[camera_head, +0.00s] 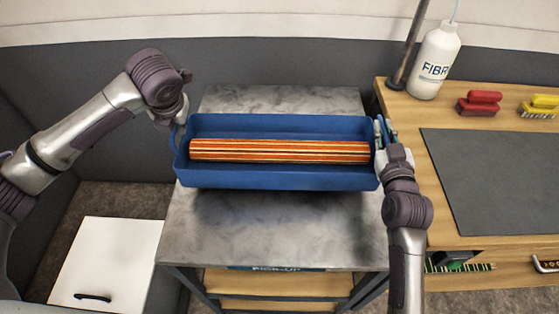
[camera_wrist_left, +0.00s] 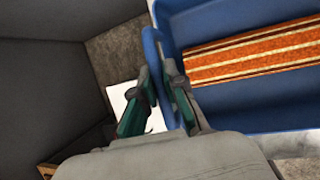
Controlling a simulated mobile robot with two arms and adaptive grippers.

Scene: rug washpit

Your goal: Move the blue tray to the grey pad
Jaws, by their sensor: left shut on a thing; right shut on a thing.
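The blue tray (camera_head: 280,180) is above a metal-topped table (camera_head: 270,235) in the head view, with a rolled orange-striped rug (camera_head: 280,151) lying in it. My left gripper (camera_head: 181,122) is at the tray's left end. In the left wrist view its fingers (camera_wrist_left: 160,95) are shut on the tray's blue loop handle (camera_wrist_left: 151,50). My right gripper (camera_head: 381,140) is shut at the tray's right end, on the handle there, which the gripper partly hides. The tray looks level. A dark grey pad (camera_head: 495,180) lies flat on the wooden bench at the right and is bare.
The wooden bench (camera_head: 405,103) carries a white bottle (camera_head: 436,60), a dark post (camera_head: 408,45), a red brush (camera_head: 479,102) and a yellow brush (camera_head: 540,106) behind the pad. A white cabinet (camera_head: 105,262) stands low at the left. Grey walls close in behind and left.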

